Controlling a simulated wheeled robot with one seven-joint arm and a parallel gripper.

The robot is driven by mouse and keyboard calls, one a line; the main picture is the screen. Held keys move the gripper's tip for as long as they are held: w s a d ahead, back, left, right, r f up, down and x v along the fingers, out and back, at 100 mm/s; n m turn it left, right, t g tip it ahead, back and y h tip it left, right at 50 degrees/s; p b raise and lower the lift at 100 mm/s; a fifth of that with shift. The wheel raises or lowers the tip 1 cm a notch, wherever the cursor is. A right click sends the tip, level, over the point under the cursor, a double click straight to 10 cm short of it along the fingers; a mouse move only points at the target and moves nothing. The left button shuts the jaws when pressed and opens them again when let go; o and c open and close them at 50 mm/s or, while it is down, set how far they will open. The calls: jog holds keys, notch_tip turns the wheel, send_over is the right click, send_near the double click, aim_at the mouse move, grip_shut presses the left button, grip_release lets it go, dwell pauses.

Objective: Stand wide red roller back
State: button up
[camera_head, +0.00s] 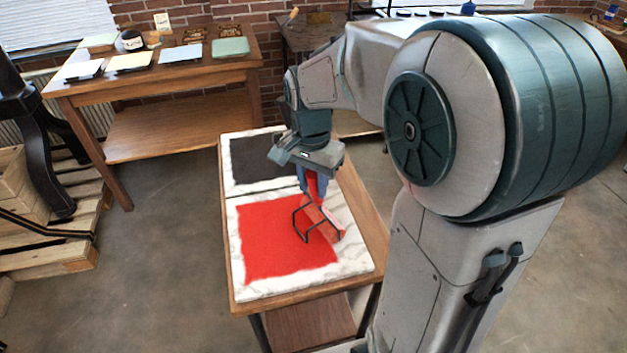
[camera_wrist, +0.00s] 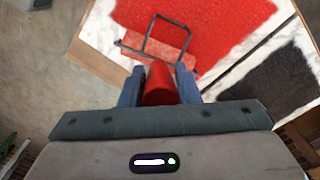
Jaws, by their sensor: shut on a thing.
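The wide red roller has a red handle (camera_head: 311,184), a wide red head (camera_head: 326,224) and a black wire frame. My gripper (camera_head: 314,192) is shut on the handle from above. In the wrist view, the handle (camera_wrist: 160,84) sits between my two blue fingers, and my gripper (camera_wrist: 159,72) points toward the red-inked slab. The roller head is over the right part of the red ink patch (camera_head: 275,245) on the front marble slab (camera_head: 265,288). I cannot tell whether the head touches the ink. My fingers hide part of the handle.
Another marble slab with black ink (camera_head: 258,165) lies behind the red one on the same wooden table (camera_head: 372,215). A wooden bench (camera_head: 185,140) at back left holds paper stacks and a jar. A pallet (camera_head: 60,250) and a black press (camera_head: 38,120) stand at left. Floor between is clear.

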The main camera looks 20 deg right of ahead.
dwell(0.4)
jog(key=o, duration=1.4)
jog(key=shift+w+r+p, duration=0.15)
jog(key=shift+r+p, duration=3.5)
jog(key=shift+r, duration=0.85)
jog(key=s+d+n+t, duration=0.2)
jog(key=s+n+t, duration=0.1)
jog(key=s+n, duration=0.6)
jog(key=s, duration=0.4)
jog(key=shift+s+r+t, duration=0.3)
jog(key=shift+s, duration=0.1)
